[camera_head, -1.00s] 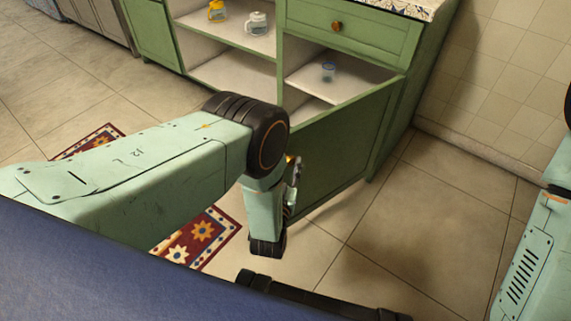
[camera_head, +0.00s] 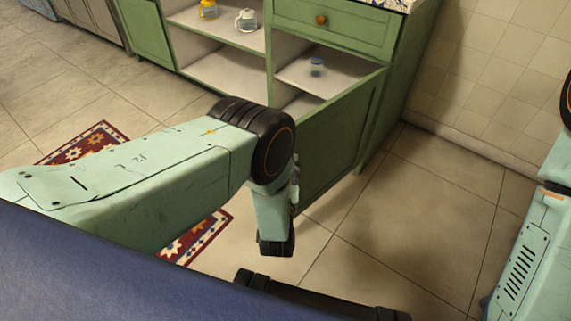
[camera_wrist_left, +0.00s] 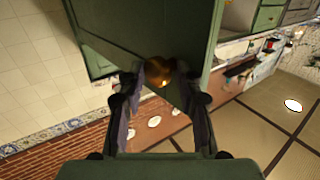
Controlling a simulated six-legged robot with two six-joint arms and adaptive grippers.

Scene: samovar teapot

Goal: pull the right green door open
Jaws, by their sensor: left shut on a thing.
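The right green door (camera_head: 340,135) stands partly open, swung out from the cabinet below the drawer, with the shelf behind it showing. In the left wrist view the door's green panel (camera_wrist_left: 125,35) fills the upper middle. My left gripper (camera_wrist_left: 160,80) is shut on the door's brass knob (camera_wrist_left: 158,70), a finger on each side. In the head view the knob and fingertips are hidden behind my left wrist. My right arm shows at the right edge; its gripper is out of view.
The green cabinet's shelves hold a yellow jar (camera_head: 208,9), a white mug (camera_head: 246,20) and a small blue-white jar (camera_head: 317,67). A drawer (camera_head: 335,25) above the door is shut. The tiled floor (camera_head: 420,210) right of the door is clear. A patterned rug (camera_head: 90,143) lies left.

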